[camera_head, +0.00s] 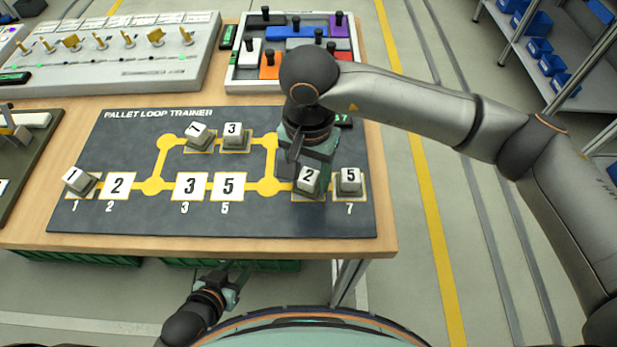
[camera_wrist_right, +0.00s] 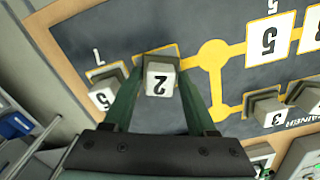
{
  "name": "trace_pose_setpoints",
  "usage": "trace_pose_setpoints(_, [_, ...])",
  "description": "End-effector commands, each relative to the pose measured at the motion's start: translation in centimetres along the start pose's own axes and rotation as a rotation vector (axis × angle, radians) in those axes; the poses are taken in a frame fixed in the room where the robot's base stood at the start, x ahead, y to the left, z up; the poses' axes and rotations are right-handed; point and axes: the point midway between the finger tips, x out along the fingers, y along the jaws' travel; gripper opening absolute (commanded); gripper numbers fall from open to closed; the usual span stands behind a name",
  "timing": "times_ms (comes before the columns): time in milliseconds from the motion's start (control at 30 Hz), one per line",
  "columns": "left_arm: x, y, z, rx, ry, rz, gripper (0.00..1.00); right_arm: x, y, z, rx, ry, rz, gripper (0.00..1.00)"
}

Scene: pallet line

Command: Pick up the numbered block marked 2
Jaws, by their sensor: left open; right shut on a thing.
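The block marked 2 (camera_head: 309,179) is a grey block with a white numbered top at the right part of the dark trainer board, left of the block marked 5 (camera_head: 350,180). My right gripper (camera_head: 306,167) reaches down over it and is shut on it. In the right wrist view the block marked 2 (camera_wrist_right: 160,84) sits between the two green fingers of the gripper (camera_wrist_right: 162,88). It looks slightly tilted; I cannot tell whether its base is clear of the board. My left gripper (camera_head: 233,284) is open and empty, below the table's front edge.
The pallet loop board (camera_head: 120,215) also holds blocks marked 1 (camera_head: 77,180), 7 (camera_head: 197,133) and 3 (camera_head: 233,133). White squares with printed numbers lie along its lower track. A tray of coloured pieces (camera_head: 290,83) and a key panel (camera_head: 120,55) stand behind.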

Motion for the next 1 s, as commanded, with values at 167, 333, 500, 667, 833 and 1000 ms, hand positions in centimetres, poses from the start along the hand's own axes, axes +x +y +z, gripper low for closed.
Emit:
trace_pose_setpoints(167, [0.1,-0.1,-0.3,0.001,0.006,-0.001,0.5,0.0,0.0,0.0,0.0,0.0,0.0,0.14])
trace_pose_setpoints(333, [0.2,-0.1,-0.6,0.002,0.011,-0.001,0.5,-0.1,0.0,0.0,0.0,0.001,-0.001,0.0])
trace_pose_setpoints(500, [0.2,-0.1,-0.7,0.002,0.013,-0.002,0.5,-0.1,0.0,0.0,0.0,0.001,-0.001,0.0])
trace_pose_setpoints(667, [0.3,-0.1,-0.6,0.002,0.012,-0.001,0.5,-0.5,0.0,0.0,0.0,0.001,-0.002,0.0])
trace_pose_setpoints(833, [0.6,-0.1,-0.2,0.002,0.009,0.0,0.5,-2.4,-0.1,-0.1,-0.001,0.006,-0.005,0.0])
trace_pose_setpoints(1000, [0.6,0.2,-0.2,0.001,0.008,0.006,0.5,-6.2,-0.5,2.6,-0.008,0.005,-0.005,0.0])
